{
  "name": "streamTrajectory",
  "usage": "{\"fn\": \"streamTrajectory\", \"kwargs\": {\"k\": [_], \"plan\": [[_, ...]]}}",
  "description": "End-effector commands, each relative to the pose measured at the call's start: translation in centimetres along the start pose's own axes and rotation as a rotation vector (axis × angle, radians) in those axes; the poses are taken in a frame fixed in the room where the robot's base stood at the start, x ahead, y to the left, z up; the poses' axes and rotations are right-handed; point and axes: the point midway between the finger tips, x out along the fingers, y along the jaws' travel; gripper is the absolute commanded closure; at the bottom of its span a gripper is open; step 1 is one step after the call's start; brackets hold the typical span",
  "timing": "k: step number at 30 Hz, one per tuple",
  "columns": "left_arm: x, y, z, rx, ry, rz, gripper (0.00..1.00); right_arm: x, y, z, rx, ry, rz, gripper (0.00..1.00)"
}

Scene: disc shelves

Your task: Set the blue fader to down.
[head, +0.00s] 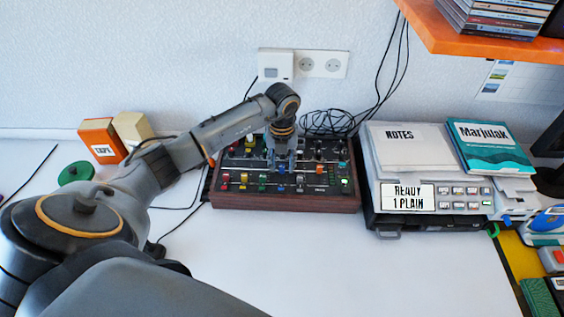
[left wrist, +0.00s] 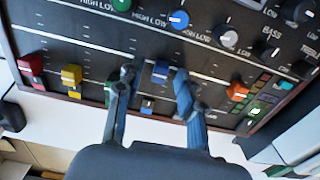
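The mixer (head: 285,202) has a dark panel with coloured faders and a wooden front, and stands on the white table against the wall. The blue fader (left wrist: 160,71) shows in the left wrist view, its cap a little higher on the panel than its neighbours. My left gripper (left wrist: 154,72) is open, with one finger on each side of the blue cap and visible gaps between. In the head view my left gripper (head: 282,162) points down over the middle of the mixer. A green fader is mostly hidden behind one finger. My right gripper is not in view.
Beside it are a yellow fader (left wrist: 72,75), a red fader (left wrist: 31,63) and an orange fader (left wrist: 237,91). Knobs such as a blue one (left wrist: 179,19) sit above. A grey device (head: 435,209) stands right of the mixer. The table in front is clear.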

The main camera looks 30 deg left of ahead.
Motion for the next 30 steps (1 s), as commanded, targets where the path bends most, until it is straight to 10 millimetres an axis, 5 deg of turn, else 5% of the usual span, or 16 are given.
{"fn": "streamTrajectory", "kwargs": {"k": [9,15,23,30], "plan": [[0.2,0.0,0.0,0.0,-0.001,0.0,0.64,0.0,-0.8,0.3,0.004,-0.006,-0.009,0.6],[0.2,0.0,0.0,0.0,-0.001,0.0,1.0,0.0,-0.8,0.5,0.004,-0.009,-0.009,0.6],[0.1,0.0,-0.1,0.0,-0.001,0.0,1.0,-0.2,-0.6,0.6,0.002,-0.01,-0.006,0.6],[0.0,0.0,-3.2,0.002,0.0,0.001,1.0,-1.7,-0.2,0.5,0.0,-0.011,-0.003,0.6]]}}
